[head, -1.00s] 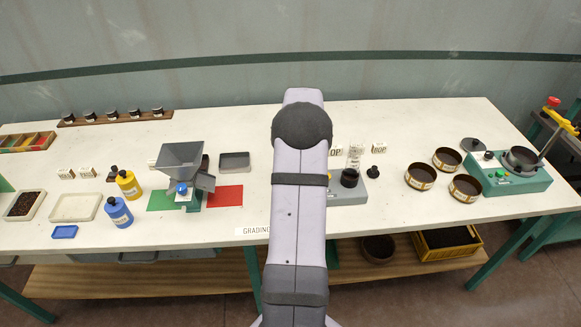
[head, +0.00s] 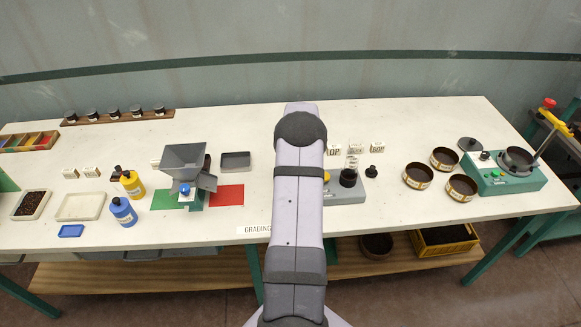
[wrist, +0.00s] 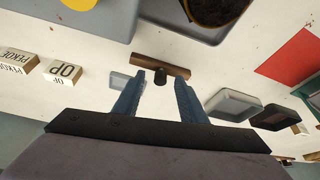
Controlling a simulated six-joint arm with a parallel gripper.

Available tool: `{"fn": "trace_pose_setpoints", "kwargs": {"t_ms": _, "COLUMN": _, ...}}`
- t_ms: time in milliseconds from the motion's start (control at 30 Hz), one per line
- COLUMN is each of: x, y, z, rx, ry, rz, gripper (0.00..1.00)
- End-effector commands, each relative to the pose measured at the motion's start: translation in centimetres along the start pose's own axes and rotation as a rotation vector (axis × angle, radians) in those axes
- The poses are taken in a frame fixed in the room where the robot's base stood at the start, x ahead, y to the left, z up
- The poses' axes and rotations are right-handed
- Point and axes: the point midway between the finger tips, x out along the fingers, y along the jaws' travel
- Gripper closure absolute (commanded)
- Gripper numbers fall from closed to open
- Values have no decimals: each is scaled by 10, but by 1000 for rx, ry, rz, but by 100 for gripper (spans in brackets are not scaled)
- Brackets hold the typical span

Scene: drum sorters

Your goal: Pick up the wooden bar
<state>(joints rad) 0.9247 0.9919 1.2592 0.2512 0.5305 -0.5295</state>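The wooden bar (wrist: 152,63) shows in the wrist view as a brown strip on the white table, with a dark round knob (wrist: 160,77) at its middle. My gripper (wrist: 160,83) has two blue fingers spread apart with nothing held between them. In the wrist view the fingertips flank the knob, just short of the bar. How far the fingertips are above the bar cannot be told. In the head view my arm covers the middle of the table, and neither the bar nor the fingers can be seen.
In the wrist view, label blocks (wrist: 63,72) lie left and grey trays (wrist: 235,104) lie right of the fingers. In the head view a grey mill (head: 184,158) stands left of my arm, and a grey scale-like base with a dark cup (head: 348,177) stands right.

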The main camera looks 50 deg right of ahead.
Motion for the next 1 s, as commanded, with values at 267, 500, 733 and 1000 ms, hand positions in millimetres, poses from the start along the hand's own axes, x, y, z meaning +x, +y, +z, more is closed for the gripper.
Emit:
{"fn": "trace_pose_setpoints", "kwargs": {"t_ms": 267, "x": 0, "y": 0, "z": 0, "rx": 0, "ry": 0, "rz": 0, "gripper": 96}}
{"fn": "trace_pose_setpoints", "kwargs": {"t_ms": 500, "x": 0, "y": 0, "z": 0, "rx": 0, "ry": 0, "rz": 0, "gripper": 100}}
{"fn": "trace_pose_setpoints", "kwargs": {"t_ms": 733, "x": -6, "y": 0, "z": -3, "rx": 0, "ry": 1, "rz": 0, "gripper": 100}}
{"fn": "trace_pose_setpoints", "kwargs": {"t_ms": 1000, "x": -41, "y": 0, "z": -18, "rx": -1, "ry": 4, "rz": 1, "gripper": 100}}
